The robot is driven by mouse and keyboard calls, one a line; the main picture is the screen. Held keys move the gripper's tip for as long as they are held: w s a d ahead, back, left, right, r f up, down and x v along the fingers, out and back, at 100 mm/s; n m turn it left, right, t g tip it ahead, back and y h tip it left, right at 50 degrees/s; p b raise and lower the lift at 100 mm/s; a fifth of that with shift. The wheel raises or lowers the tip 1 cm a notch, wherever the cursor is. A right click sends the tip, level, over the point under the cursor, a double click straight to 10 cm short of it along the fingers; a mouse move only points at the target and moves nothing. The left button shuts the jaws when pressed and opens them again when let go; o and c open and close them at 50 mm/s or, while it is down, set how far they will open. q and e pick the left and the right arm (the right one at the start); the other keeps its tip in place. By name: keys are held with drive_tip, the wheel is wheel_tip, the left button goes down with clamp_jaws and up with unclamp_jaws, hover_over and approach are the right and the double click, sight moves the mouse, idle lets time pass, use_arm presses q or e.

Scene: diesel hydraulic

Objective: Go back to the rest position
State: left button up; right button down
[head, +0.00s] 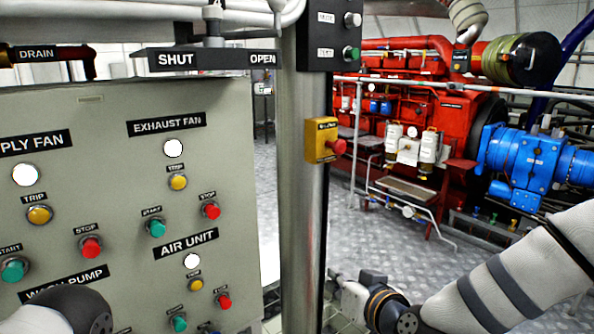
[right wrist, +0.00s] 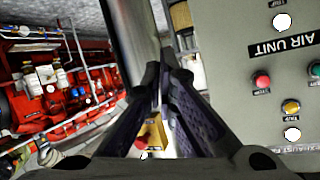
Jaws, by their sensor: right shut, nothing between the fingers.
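My right gripper (right wrist: 166,82) shows in the right wrist view with its two dark fingers close together, shut and empty. In the head view my right arm comes in from the lower right, its wrist low in front of the floor, just right of the metal post (head: 302,190). A yellow box with a red button (head: 322,140) is fixed on that post. In the right wrist view the yellow box (right wrist: 152,138) shows between the finger links, apart from them. Part of my left arm shows at the lower left in the head view; its gripper is out of view.
A grey control panel (head: 105,130) with buttons and lamps fills the left. A SHUT/OPEN plate (head: 210,59) sticks out above it. A red engine (head: 420,105) and a blue machine (head: 525,160) stand at the back right. Metal floor (head: 345,235) lies open between.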

drive_tip(key=s+d+f+g+h, duration=0.1)
drive_tip(key=s+f+g, duration=0.2)
drive_tip(key=s+f, duration=0.65)
drive_tip(key=s+d+f+g, duration=0.2)
drive_tip(key=s+f+g, duration=0.2)
drive_tip(key=s+f, duration=0.5)
use_arm(q)
drive_tip(key=shift+w+r+t+p, duration=0.5)
drive_tip(key=shift+w+r+p, duration=0.35)
drive_tip(key=shift+w+r, duration=0.35)
use_arm(e)
drive_tip(key=s+d+g+h, duration=0.1)
drive_tip(key=s+d, duration=0.3)
drive_tip(key=s, duration=0.6)
drive_tip(key=s+d+f+m+g+h, duration=0.1)
drive_tip(key=s+d+g, duration=0.2)
drive_tip(key=s, duration=0.7)
drive_tip(key=s+d+f+g+h, duration=0.1)
drive_tip(key=s+d+g+h, duration=0.1)
drive_tip(key=s, duration=0.9)
drive_tip(key=d+g, duration=0.1)
drive_tip(key=d, duration=0.1)
drive_tip(key=shift+d+f+m+g, duration=0.25)
drive_tip(key=shift+d+m+g, duration=0.05)
drive_tip(key=shift+d+g, duration=0.1)
